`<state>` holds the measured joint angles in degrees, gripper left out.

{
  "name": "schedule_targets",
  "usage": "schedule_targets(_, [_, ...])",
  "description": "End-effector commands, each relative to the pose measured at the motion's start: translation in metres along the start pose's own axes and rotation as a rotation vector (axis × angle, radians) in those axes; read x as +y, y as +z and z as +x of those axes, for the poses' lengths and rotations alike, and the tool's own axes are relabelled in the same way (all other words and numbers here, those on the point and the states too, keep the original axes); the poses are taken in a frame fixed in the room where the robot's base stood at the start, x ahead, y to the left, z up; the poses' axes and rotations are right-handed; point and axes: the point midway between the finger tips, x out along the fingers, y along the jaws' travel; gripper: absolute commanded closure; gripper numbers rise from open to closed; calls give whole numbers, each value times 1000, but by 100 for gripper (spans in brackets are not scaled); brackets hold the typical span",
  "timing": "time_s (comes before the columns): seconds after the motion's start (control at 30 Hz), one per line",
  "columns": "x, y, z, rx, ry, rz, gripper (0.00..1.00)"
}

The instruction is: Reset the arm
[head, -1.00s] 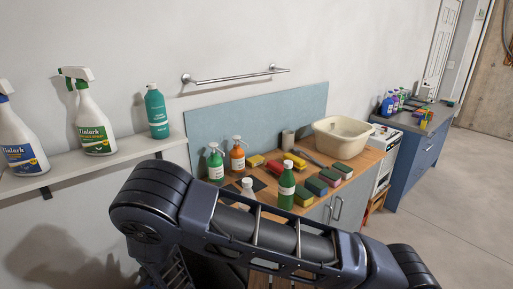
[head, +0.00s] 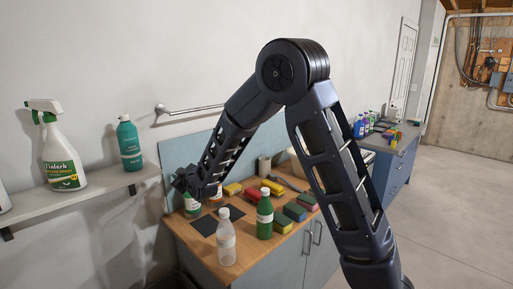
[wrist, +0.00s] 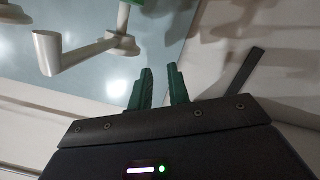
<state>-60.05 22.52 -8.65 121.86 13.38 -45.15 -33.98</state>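My arm rises in front of the head camera, bends at the top and slopes down to the left. My gripper (head: 180,183) is beyond the near edge of the shelf, over the left part of the wooden counter (head: 210,262). It overlaps a green bottle (head: 192,208) in the head view; I cannot tell whether they touch. In the wrist view my gripper (wrist: 159,76) shows two dark green fingers with a narrow gap and nothing between them.
A clear bottle (head: 227,240), a green bottle (head: 265,216) and several sponges stand on the counter. The shelf (head: 90,190) holds a spray bottle (head: 60,155) and a teal bottle (head: 129,145). A metal rail (head: 190,109) is on the wall. The floor at right (head: 450,220) is clear.

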Motion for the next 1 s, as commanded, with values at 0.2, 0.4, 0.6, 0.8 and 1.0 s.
schedule_targets(0.2, [92,9,-38,-123,13,115,82])
schedule_targets(0.4, [159,26,-89,-249,21,214,82])
schedule_targets(0.6, [212,43,-152,-373,35,313,82])
schedule_targets(0.8, [252,61,-223,-497,60,411,82])
schedule_targets(1.0, [277,77,-300,-620,95,510,82])
